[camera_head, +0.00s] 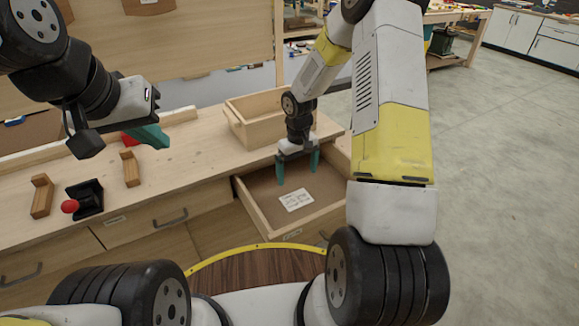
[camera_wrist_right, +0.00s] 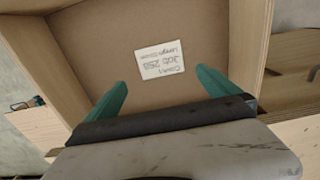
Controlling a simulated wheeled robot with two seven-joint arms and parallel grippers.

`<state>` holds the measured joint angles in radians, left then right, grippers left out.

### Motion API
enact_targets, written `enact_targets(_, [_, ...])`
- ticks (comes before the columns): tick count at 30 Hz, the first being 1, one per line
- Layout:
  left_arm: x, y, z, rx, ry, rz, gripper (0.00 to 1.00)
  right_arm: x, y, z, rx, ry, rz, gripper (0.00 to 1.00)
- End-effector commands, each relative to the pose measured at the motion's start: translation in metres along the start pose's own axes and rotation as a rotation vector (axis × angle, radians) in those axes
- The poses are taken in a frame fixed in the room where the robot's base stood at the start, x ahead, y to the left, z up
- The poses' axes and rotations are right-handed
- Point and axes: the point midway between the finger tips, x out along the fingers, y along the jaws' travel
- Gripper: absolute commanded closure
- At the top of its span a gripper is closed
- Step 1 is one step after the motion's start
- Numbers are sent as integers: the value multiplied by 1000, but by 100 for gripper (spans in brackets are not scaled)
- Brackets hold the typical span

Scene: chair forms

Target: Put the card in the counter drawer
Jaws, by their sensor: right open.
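The card (camera_head: 296,200) is a small white rectangle with printed text, lying flat on the floor of the open counter drawer (camera_head: 258,219). The card also shows in the right wrist view (camera_wrist_right: 160,60), its text upside down. My right gripper (camera_head: 298,176) is open and empty above the drawer, its teal fingers apart, with the card lying beyond the fingertips. My left gripper (camera_head: 150,137) is over the counter at the left, well away from the drawer; its fingers are seen from the side, so I cannot tell whether they are apart.
A wooden box (camera_head: 258,112) stands on the counter behind the drawer. Wooden blocks (camera_head: 131,167) and a black device with a red ball knob (camera_head: 86,200) sit at the left of the counter. Closed drawers with dark handles (camera_head: 170,217) are left of the open one. Bare floor lies to the right.

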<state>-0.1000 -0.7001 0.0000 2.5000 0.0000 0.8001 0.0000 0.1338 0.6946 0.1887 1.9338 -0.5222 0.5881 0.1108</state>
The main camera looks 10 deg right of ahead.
Motion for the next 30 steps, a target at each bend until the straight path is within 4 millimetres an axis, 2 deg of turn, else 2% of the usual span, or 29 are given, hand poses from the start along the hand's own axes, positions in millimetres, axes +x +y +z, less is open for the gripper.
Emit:
enact_targets(3, [0,0,0,0,0,0,100,-18,1,0,1,2,1,0])
enact_targets(9, [0,0,0,0,0,0,100,-39,1,1,4,8,5,0])
enact_targets(11, [0,0,0,0,0,0,100,-54,2,3,12,22,13,0])
enact_targets(14, [0,0,0,0,0,0,100,-94,1,12,34,60,34,0])
enact_targets(18, [0,0,0,0,0,0,100,-163,-4,39,84,140,58,0])
enact_targets(21, [0,0,0,0,0,0,100,-206,-12,65,123,200,63,0])
enact_targets(27, [0,0,0,0,0,0,100,-273,-36,123,196,335,41,0])
enact_targets(30, [0,0,0,0,0,0,100,-295,-50,154,228,406,14,0])
